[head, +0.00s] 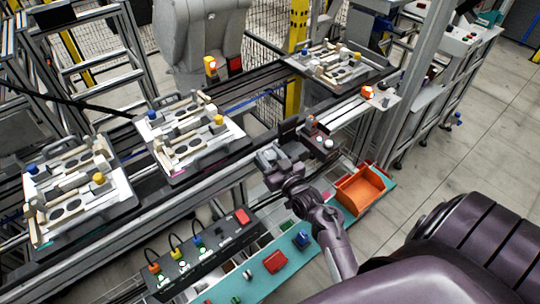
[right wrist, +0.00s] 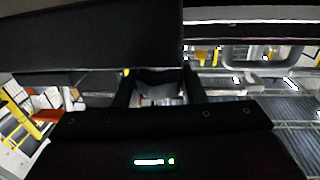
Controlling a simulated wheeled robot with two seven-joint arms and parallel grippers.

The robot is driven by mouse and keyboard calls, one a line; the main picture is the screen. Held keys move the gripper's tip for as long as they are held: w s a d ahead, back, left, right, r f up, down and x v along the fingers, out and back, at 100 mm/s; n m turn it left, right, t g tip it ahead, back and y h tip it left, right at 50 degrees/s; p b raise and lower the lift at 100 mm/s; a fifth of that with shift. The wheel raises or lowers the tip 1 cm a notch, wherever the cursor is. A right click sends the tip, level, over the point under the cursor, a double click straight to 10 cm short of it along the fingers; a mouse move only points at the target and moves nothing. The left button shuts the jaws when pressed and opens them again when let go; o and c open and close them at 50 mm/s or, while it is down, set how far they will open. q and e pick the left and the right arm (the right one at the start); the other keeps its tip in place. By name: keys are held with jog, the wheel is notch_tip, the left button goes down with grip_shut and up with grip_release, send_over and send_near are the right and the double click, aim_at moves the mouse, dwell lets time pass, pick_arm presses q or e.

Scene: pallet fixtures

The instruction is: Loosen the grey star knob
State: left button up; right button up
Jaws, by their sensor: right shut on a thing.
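My right gripper (head: 268,157) is at the front rail of the conveyor, right of the middle pallet. In the right wrist view its two dark fingers (right wrist: 157,88) stand on either side of a dark grey piece (right wrist: 158,76). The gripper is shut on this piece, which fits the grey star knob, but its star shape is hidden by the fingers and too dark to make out. My left gripper is not in view.
Pallets with fixtures stand on the conveyor: left (head: 122,196), middle (head: 233,133) and far right (head: 372,67). A black box with several coloured plugs (head: 205,250) and an orange bin (head: 361,190) are in front. A small box with buttons (head: 321,146) stands just right of the gripper.

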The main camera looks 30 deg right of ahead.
aim_at(275, 160)
jog(key=shift+n+y+b, duration=0.5)
jog(key=shift+n+y, duration=1)
jog(key=shift+y, duration=0.9)
jog(key=o, duration=0.7)
jog(key=b+v, duration=0.1)
jog(key=v, duration=0.5)
jog(key=shift+s+d+b, duration=0.1)
jog(key=shift+s+b, duration=0.2)
jog(key=shift+s, duration=0.1)
jog(key=shift+s+d+r, duration=0.1)
jog(key=shift+s, duration=0.35)
